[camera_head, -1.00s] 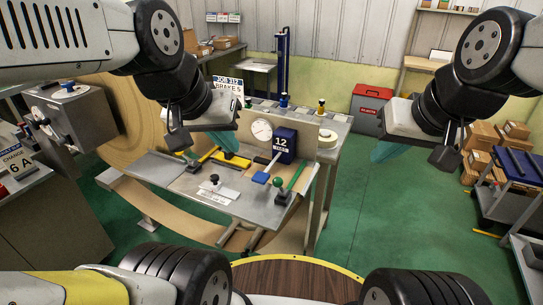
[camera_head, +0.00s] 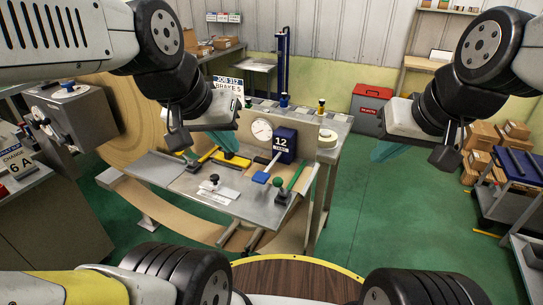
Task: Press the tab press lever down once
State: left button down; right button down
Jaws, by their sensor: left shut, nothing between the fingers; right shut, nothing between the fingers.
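A grey metal work table (camera_head: 228,211) carries several levers, and I cannot tell by label which is the tab press lever. A green-handled lever (camera_head: 295,178) with a green ball (camera_head: 278,182) stands at the table's right side. A lever with a blue pad (camera_head: 262,177) sits below the dark blue box marked 12 (camera_head: 284,144). A yellow-handled lever (camera_head: 208,154) lies to the left, and a small black knob (camera_head: 214,178) is at the front. My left gripper (camera_head: 222,140) is shut and empty, above the table's left back. My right gripper (camera_head: 388,151) is shut and empty, right of the table, over the floor.
A round dial (camera_head: 262,130) and a yellow block (camera_head: 237,160) sit at the back of the table. A large tan disc (camera_head: 145,115) stands behind left. Green floor (camera_head: 380,220) is clear right of the table.

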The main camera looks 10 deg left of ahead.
aim_at(261, 178)
jog(key=k+l+u, duration=0.15)
jog(key=l+u, duration=0.25)
jog(key=k+l+u, duration=0.25)
jog(key=l+u, duration=0.15)
jog(key=k+l+u, duration=0.4)
jog(key=i+l, duration=0.05)
jog(key=i, duration=0.05)
